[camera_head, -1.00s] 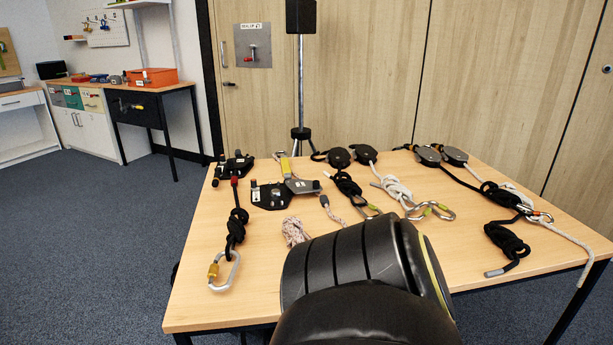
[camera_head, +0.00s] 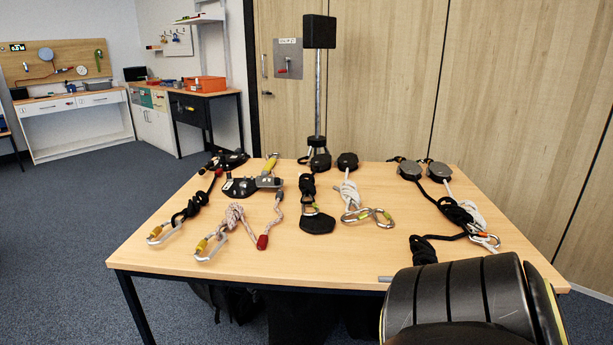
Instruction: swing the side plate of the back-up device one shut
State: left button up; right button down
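Two dark devices lie at the left back of the table. The rear one is a small black device (camera_head: 230,159) with a black rope and carabiner (camera_head: 165,233) leading forward from it. The nearer one has a black plate (camera_head: 238,187) with a grey plate (camera_head: 269,182) and a yellow handle (camera_head: 270,163) beside it. The labels are too small to read, so I cannot tell which is back-up device one. The grey plate looks swung out to the right of the black plate. Neither of my grippers is in view; a black arm link of mine covers the lower right.
Several dark round-cased devices with ropes, such as one at the middle back (camera_head: 347,161), stand along the table's back edge. A white-and-red rope (camera_head: 233,216) and silver carabiners (camera_head: 368,215) lie in front. The front middle of the wooden table (camera_head: 270,262) is clear.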

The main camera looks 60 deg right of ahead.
aim_at(262, 181)
jog(key=z, duration=1.45)
